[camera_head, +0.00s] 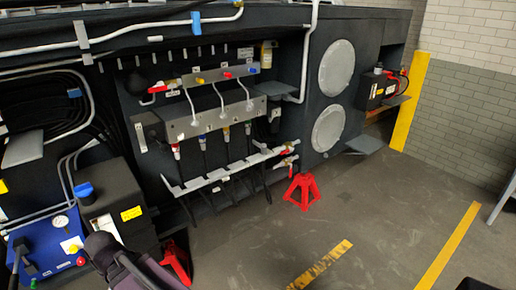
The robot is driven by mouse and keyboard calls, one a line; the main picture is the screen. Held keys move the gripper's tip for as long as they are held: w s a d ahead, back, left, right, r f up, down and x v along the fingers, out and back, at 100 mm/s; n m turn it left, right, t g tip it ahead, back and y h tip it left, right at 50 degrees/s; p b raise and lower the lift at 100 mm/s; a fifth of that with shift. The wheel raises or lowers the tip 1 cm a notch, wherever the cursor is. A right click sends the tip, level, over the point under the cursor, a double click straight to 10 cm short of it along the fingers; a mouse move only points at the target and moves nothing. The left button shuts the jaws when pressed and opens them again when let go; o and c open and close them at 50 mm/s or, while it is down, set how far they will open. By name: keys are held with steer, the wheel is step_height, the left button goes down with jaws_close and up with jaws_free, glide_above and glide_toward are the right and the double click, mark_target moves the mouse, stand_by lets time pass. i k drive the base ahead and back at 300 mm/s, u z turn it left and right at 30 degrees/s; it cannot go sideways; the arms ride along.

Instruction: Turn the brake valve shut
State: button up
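Several valves with coloured handles are on the dark chassis side, and I cannot tell which one is the brake valve. A red-handled valve (160,87) is at the left of the upper row. A yellow handle (200,80), a red handle (228,75) and a blue handle (252,69) follow to its right. Two brass valves with red handles, an upper one (285,150) and a lower one (287,162), sit at the right end of the lower pipes. Their exact handle angles are too small to judge. My gripper does not show; a dark arm part of mine fills the bottom left.
A red jack stand (302,190) stands on the floor below the lower valves; another (176,262) is at lower left. A blue gauge unit (48,245) and a black box (112,205) stand at left. Open floor with yellow stripes (447,245) lies at right.

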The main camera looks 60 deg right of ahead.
mark_target(283, 153)
steer(key=k, duration=1.3)
steer(key=z, duration=0.5)
steer(key=i, duration=1.3)
steer(key=z, duration=1.1)
steer(key=i, duration=1.3)
steer(key=z, duration=0.5)
